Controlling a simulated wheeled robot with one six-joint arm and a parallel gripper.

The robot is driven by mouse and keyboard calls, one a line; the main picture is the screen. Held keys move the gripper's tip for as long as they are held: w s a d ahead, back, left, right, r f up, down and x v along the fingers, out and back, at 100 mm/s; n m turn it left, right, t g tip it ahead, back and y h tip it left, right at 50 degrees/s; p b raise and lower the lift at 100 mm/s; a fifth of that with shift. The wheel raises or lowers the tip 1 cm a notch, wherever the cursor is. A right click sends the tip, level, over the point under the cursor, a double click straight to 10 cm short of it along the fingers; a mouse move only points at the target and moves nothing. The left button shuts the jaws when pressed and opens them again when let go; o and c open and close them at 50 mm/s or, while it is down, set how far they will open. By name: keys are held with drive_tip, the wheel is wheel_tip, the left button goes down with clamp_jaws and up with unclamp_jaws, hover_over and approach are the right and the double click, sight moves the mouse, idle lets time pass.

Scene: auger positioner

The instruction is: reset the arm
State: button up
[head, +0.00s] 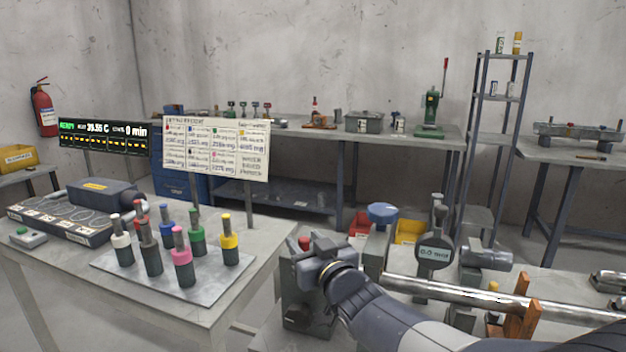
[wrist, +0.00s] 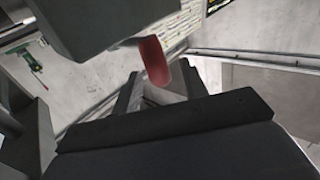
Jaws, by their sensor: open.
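My arm reaches in from the bottom right of the head view, and its end with my gripper (head: 320,262) is by a dark grey block-like fixture (head: 300,305) at the near bench's left end. My gripper is open. A red knob (head: 304,243) shows just above the fixture, beside my gripper. In the wrist view a rounded red piece (wrist: 155,60) hangs below a dark grey block (wrist: 95,22), close to the camera. A wide dark part fills the bottom of that view. Whether anything touches the red piece cannot be told.
A long metal shaft (head: 440,292) with a dial gauge (head: 434,253) lies along the near bench, right of my gripper. An orange-brown bracket (head: 521,312) stands farther right.

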drive_tip(key=shift+w+a, duration=0.25)
drive_tip(key=shift+w, duration=0.2)
